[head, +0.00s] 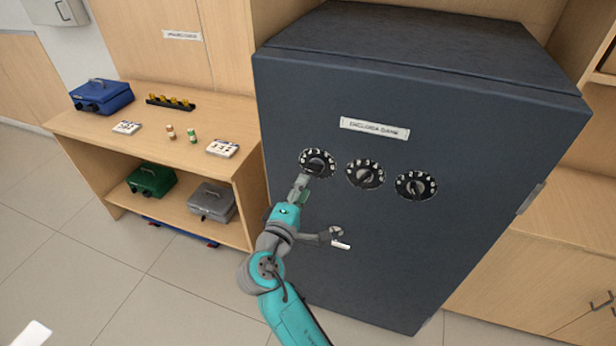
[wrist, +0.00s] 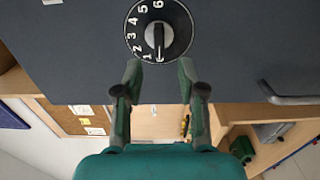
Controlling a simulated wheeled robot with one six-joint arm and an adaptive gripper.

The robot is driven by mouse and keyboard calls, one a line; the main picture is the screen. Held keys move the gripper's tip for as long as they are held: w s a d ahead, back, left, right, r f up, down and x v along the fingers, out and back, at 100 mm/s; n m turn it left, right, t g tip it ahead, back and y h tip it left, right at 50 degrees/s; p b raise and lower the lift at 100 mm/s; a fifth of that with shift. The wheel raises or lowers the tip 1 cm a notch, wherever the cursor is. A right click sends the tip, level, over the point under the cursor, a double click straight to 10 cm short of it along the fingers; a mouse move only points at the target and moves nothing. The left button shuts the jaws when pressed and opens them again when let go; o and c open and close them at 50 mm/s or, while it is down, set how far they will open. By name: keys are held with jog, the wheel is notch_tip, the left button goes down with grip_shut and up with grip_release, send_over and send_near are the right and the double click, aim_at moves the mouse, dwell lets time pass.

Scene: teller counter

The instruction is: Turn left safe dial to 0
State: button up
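The left safe dial (head: 317,163) is a round black dial with white numbers and a grey grip bar, on the front of the dark blue-grey safe (head: 400,245). In the wrist view the left dial (wrist: 145,42) shows 1 to 6 along its left and upper rim, and its bar stands about upright in the picture. The setting cannot be read surely. My gripper (head: 304,182) is at this dial's lower edge in the head view. In the wrist view my gripper (wrist: 159,68) is open and empty, its fingertips spread just below the bar, not closed on it.
The middle dial (head: 365,174) and right dial (head: 415,186) sit close by to the right. A safe handle (head: 338,240) sticks out below. At left, a wooden shelf (head: 205,155) holds blue, green and grey cash boxes.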

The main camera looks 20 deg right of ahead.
jog(key=v, duration=0.5)
dwell(0.4)
jog(key=s+d+f+y, duration=0.3)
jog(key=s+f+y, duration=0.1)
jog(key=s+f, duration=0.55)
jog(key=s+d+f+y, duration=0.3)
jog(key=s+f+y, duration=0.2)
jog(key=s+f, duration=0.45)
jog(key=s+r+m, duration=0.3)
jog(key=s, duration=0.5)
jog(key=s+d+r+m+y, duration=0.1)
jog(key=s+r+m, duration=0.2)
jog(key=s, duration=0.6)
jog(key=s+r+m, duration=0.3)
jog(key=s+m, duration=0.2)
jog(key=s, duration=0.3)
jog(key=shift+s+d+r+y, duration=0.25)
jog(key=shift+s+r+y, duration=0.05)
jog(key=shift+r, duration=0.05)
